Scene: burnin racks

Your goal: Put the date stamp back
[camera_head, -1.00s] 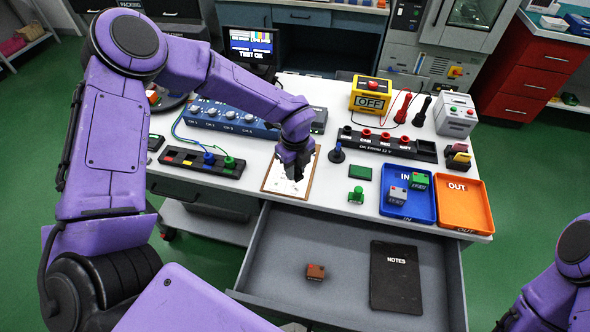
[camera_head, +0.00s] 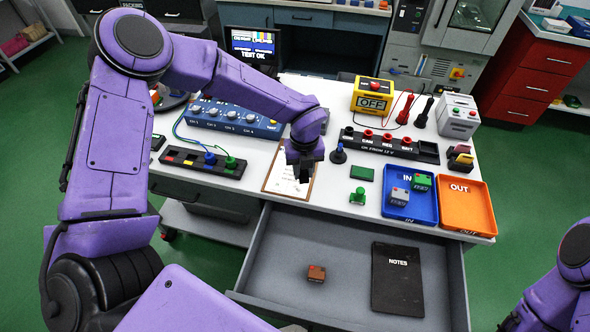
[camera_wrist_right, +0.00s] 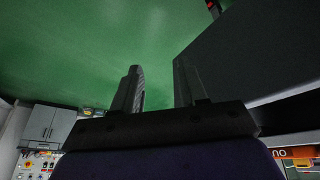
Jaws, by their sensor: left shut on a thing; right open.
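My left gripper (camera_head: 303,174) is shut just above the clipboard (camera_head: 285,180) with its white sheet. It holds a small dark thing, mostly hidden by the fingers, most likely the date stamp; its shape cannot be made out. A dark blue knobbed piece (camera_head: 338,154) stands just right of the gripper. A flat green pad (camera_head: 363,173) and a green knobbed piece (camera_head: 357,196) are further right. My right gripper (camera_wrist_right: 160,88) is open and empty in the right wrist view, its fingers apart over the green floor.
A blue IN tray (camera_head: 409,214) with small blocks and an orange OUT tray (camera_head: 472,222) are at the right. The open drawer (camera_head: 340,242) holds a brown block (camera_head: 316,273) and a black notebook (camera_head: 397,279). A black socket strip (camera_head: 420,150) lies behind.

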